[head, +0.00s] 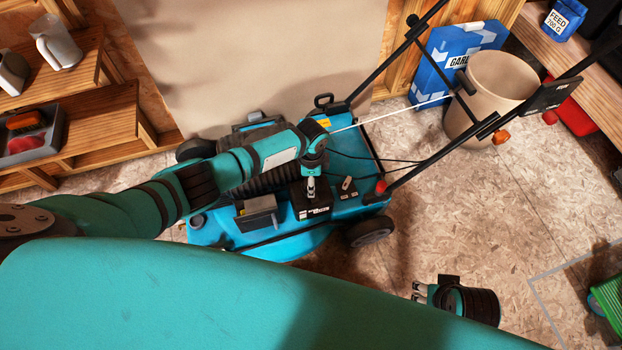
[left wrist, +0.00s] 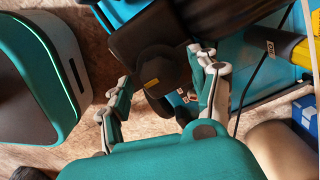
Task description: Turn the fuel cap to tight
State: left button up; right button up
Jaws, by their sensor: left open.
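The blue mower (head: 345,208) stands on the floor, with a black box with a white label (head: 314,208) on its deck. My left gripper (head: 311,190) points down over this box and hides the spot under it. In the left wrist view, a round black cap (left wrist: 158,62) with a yellow mark sits between the open fingers of my left gripper (left wrist: 160,78). I cannot tell whether the fingers touch it. Small labels (left wrist: 187,96) show beside it. My right gripper (head: 417,291) is open and empty, low at the right, away from the mower.
The mower's black handle (head: 420,160) slopes up right, with a white pull cord beside it. A grey box (head: 257,214) sits on the deck left of the black box. A beige bin (head: 492,90) and a blue bag (head: 440,62) stand behind. Floor at right is mostly clear.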

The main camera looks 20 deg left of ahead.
pick_arm(q)
notch_tip(320, 180, up, 12)
dwell(0.6)
dwell(0.4)
